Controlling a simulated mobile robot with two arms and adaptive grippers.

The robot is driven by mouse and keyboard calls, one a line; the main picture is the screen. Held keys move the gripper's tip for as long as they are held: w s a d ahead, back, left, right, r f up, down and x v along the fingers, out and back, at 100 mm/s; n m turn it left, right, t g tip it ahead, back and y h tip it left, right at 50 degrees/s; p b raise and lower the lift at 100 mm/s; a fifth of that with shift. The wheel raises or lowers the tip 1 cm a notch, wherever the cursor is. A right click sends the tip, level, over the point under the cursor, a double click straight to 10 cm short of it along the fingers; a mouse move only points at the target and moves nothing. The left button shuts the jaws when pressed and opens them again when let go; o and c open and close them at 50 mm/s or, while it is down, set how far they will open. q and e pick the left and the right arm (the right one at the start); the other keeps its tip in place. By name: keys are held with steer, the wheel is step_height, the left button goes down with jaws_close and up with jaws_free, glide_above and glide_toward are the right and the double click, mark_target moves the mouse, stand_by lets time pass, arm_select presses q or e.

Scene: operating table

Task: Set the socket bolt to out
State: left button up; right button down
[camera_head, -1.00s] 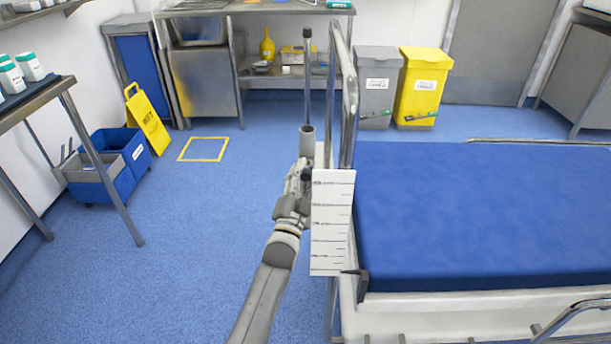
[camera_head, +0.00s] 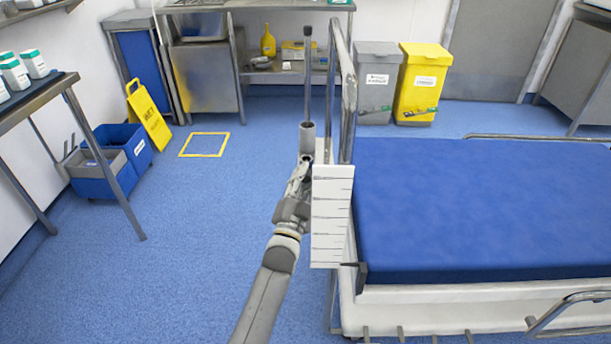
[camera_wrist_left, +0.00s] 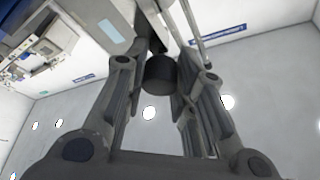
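A grey cylindrical socket (camera_head: 307,138) sits at the head-end left corner of the operating table, with a thin upright pole (camera_head: 307,80) rising from it. My left gripper (camera_head: 303,170) is just below the socket, beside the white plate with dark lines (camera_head: 331,215). In the left wrist view, a dark round knob (camera_wrist_left: 161,73), seemingly the socket bolt, sits between the fingertips of my left gripper (camera_wrist_left: 163,80). The fingers look closed in against both its sides. The bolt's position, in or out, cannot be told. My right gripper is not in view.
The blue-topped operating table (camera_head: 480,210) fills the right, with a metal rail (camera_head: 348,100) close beside my gripper. A side table (camera_head: 40,98), blue bucket (camera_head: 110,165) and yellow sign (camera_head: 148,118) stand left.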

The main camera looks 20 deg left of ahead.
arm_select(q)
steer(key=o, duration=0.5)
steer(key=v, duration=1.2)
steer(key=shift+f, duration=0.15)
